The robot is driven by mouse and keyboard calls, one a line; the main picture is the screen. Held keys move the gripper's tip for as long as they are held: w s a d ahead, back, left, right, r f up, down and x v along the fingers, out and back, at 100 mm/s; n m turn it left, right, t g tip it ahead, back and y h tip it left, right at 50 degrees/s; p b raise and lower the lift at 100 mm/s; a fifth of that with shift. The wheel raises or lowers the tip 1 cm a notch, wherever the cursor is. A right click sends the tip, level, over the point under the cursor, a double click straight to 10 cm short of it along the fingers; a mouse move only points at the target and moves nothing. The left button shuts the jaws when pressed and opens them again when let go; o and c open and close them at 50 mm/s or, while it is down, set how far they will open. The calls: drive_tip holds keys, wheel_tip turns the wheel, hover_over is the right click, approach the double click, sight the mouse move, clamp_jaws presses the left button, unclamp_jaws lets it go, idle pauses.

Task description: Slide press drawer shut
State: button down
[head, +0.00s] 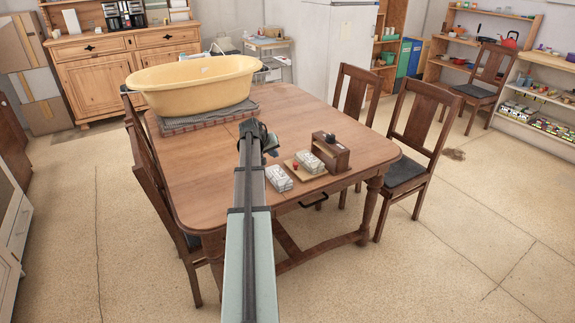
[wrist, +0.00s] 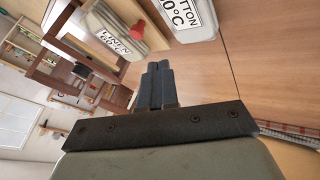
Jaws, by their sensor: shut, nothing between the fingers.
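The press (head: 333,150) is a small brown wooden box on the right part of the table. Its light-wood drawer (head: 318,180) sticks out to the left, open, with a pale labelled bundle (head: 311,161) on it. A red knob (head: 295,166) is at the drawer's outer end; it also shows in the wrist view (wrist: 137,28). The bundle there reads LINEN (wrist: 115,38). A second bundle (head: 279,178), labelled COTTON in the wrist view (wrist: 187,17), lies on the table beside the drawer. My gripper (head: 270,150) is shut and empty, left of the knob and apart from it.
A yellow tub (head: 195,82) on a folded cloth stands at the table's back left. Chairs (head: 410,140) stand around the table (head: 200,165). A dark handle (head: 314,201) shows below its front edge. The tabletop left of my gripper is clear.

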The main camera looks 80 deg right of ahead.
sight(312, 157)
drive_tip(key=x, duration=0.3)
drive_tip(key=s+x, duration=0.1)
drive_tip(key=x, duration=0.3)
drive_tip(key=s+x, duration=0.1)
drive_tip(key=x, duration=0.2)
drive_tip(key=shift+s+a+f, duration=0.1)
drive_tip(key=shift+s+f, duration=0.05)
drive_tip(key=shift+f, duration=0.15)
drive_tip(key=s+d, duration=0.8)
drive_tip(key=shift+s+d, duration=0.2)
drive_tip(key=shift+s, duration=0.05)
drive_tip(key=shift+r, duration=0.1)
drive_tip(key=v, duration=1)
drive_tip(key=shift+w, duration=0.2)
